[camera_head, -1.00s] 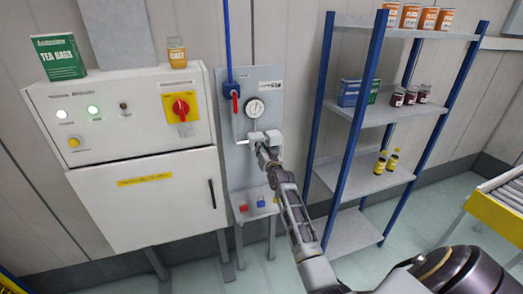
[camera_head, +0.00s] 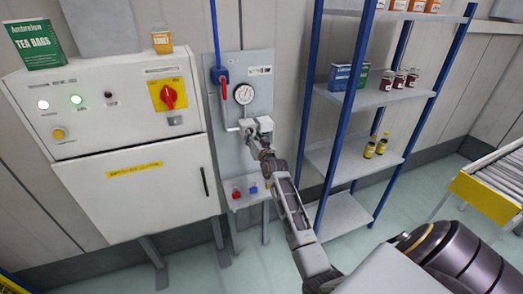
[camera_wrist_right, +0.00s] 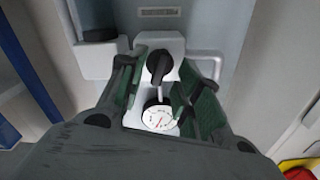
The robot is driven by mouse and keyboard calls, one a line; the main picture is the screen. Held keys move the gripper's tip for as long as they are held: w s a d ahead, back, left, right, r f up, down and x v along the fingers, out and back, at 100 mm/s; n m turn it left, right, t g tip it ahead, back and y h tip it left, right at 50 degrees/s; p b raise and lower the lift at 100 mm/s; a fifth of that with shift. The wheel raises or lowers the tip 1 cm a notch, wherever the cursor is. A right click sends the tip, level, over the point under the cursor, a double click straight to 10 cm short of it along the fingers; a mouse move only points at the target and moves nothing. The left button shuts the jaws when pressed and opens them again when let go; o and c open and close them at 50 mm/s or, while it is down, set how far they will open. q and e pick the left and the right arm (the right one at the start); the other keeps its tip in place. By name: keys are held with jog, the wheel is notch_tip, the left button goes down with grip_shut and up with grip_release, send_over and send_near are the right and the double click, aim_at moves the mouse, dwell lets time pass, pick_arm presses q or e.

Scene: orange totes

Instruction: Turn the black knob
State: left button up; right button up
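The black knob (camera_wrist_right: 159,66) shows in the right wrist view on a white fitting of the grey wall panel (camera_head: 259,88). A round dial gauge (camera_wrist_right: 158,117) sits close to it and also shows in the head view (camera_head: 244,94). My right gripper (camera_wrist_right: 162,76) is open, with a green-padded finger on either side of the knob. A gap shows between the knob and each pad. In the head view my right gripper (camera_head: 262,143) is at the panel below the gauge, and I cannot make out the knob there. My left gripper is not in view.
A white control cabinet (camera_head: 140,190) with a red rotary switch (camera_head: 168,97) stands left of the panel. A blue-post shelf (camera_head: 341,214) with jars and boxes stands right. A small stand (camera_head: 249,200) holds small coloured items below. A roller conveyor (camera_head: 485,188) is far right.

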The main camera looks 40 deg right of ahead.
jog(key=v, duration=1)
jog(key=shift+s, duration=0.2)
jog(key=shift+a, duration=0.1)
dwell(0.7)
